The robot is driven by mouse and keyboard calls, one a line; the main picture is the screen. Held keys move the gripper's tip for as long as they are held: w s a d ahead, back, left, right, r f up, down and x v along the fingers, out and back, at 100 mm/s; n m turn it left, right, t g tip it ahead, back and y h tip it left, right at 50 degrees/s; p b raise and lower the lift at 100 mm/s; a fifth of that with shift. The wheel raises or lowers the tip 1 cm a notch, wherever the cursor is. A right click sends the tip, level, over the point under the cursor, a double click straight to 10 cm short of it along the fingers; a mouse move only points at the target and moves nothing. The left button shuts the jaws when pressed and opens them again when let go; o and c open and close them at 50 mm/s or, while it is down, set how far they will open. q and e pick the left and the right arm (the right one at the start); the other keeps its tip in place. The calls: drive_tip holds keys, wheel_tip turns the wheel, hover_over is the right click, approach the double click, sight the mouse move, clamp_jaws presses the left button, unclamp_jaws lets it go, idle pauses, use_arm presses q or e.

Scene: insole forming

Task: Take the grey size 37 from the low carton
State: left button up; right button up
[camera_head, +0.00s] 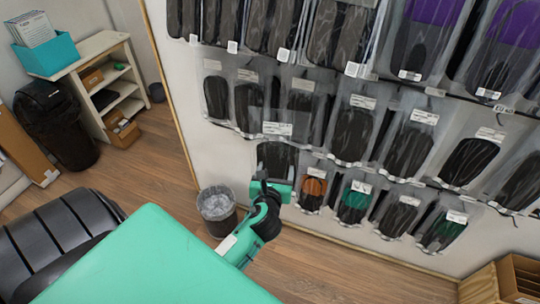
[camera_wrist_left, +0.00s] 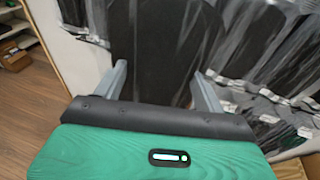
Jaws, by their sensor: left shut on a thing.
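My left gripper (camera_head: 270,184) is in front of the wall of bagged insoles, left of centre in the head view. It is shut on a clear bag with a dark grey insole (camera_head: 276,156) and a white label on top. The bag stands upright above the fingers. In the left wrist view the dark insole (camera_wrist_left: 165,50) fills the space between the two grey fingers (camera_wrist_left: 158,88). The size print is too small to read. An open brown carton (camera_head: 519,272) shows at the lower right corner, cut by the frame edge. My right gripper is not in view.
Several rows of bagged insoles (camera_head: 408,150) hang on the wall close ahead. A wastebasket (camera_head: 217,209) stands on the floor just left of my gripper. A white shelf (camera_head: 98,48) with a small carton (camera_head: 122,131) and a black bin (camera_head: 55,120) are at left. Wooden floor is free below the wall.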

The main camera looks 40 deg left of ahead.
use_arm(q)
drive_tip(key=shift+w+a+r, duration=0.1)
drive_tip(key=shift+w+a, duration=0.15)
drive_tip(key=shift+a, duration=0.1)
drive_tip(key=shift+w+n+g+y, duration=0.3)
drive_tip(key=shift+w, duration=0.2)
drive_tip(key=w+a+b, duration=0.1)
drive_tip(key=w+b, duration=0.2)
drive_tip(key=w, duration=0.3)
drive_tip(key=shift+w+a, duration=0.35)
drive_tip(key=shift+a, duration=0.05)
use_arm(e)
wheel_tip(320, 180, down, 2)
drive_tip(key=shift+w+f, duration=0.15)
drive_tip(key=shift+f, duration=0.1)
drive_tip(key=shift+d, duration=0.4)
